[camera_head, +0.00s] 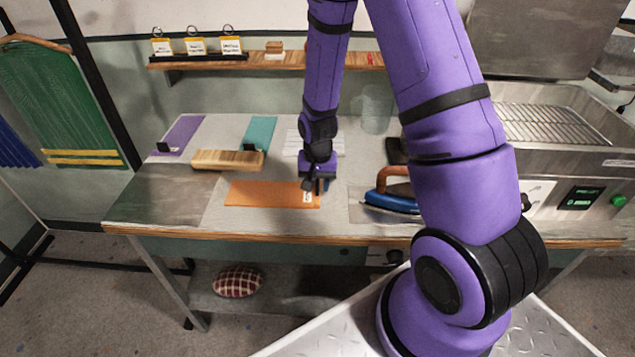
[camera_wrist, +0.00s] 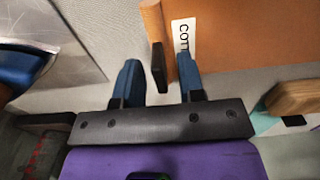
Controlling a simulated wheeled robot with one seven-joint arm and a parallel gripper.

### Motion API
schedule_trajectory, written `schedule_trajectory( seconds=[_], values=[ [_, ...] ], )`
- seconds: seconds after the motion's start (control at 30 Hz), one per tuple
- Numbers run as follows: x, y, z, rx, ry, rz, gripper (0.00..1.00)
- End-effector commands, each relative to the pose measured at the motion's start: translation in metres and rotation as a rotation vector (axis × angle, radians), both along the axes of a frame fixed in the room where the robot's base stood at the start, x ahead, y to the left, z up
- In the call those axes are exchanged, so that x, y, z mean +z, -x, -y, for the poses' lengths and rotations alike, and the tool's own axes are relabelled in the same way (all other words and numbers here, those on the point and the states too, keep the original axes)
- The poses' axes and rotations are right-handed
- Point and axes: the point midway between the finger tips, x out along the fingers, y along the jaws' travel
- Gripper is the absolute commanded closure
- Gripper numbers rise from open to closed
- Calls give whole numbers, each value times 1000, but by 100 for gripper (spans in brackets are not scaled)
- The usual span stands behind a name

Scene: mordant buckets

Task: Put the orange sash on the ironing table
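The orange sash (camera_head: 265,193) lies flat on the front middle of the ironing table (camera_head: 222,128). A white label is at its right end, part-lettered "COT" in the wrist view, where the sash (camera_wrist: 255,30) fills the top right. A black tab (camera_wrist: 158,68) stands at that labelled end. My gripper (camera_head: 318,187) is over the sash's right end. In the wrist view my gripper (camera_wrist: 159,60) has its two blue fingers apart, with the black tab between them and touching neither visibly. The right finger overlaps the label's lower end.
A blue iron (camera_head: 390,202) rests on a metal plate (camera_head: 360,212) just right of my gripper. A wooden block (camera_head: 228,159), purple sash (camera_head: 180,135) and teal sash (camera_head: 258,133) lie behind left. A steel machine (camera_head: 560,110) stands right.

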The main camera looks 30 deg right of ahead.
Motion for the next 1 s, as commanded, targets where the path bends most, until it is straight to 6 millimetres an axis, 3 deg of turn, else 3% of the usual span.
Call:
schedule_trajectory(
  seconds=[0.27, 0.43, 1.0],
  values=[
    [1, 0, 0, 0, 0, 0, 64],
    [13, -1, 0, 0, 0, 2, 64],
    [103, -1, 0, 1, 1, 3, 64]
  ],
)
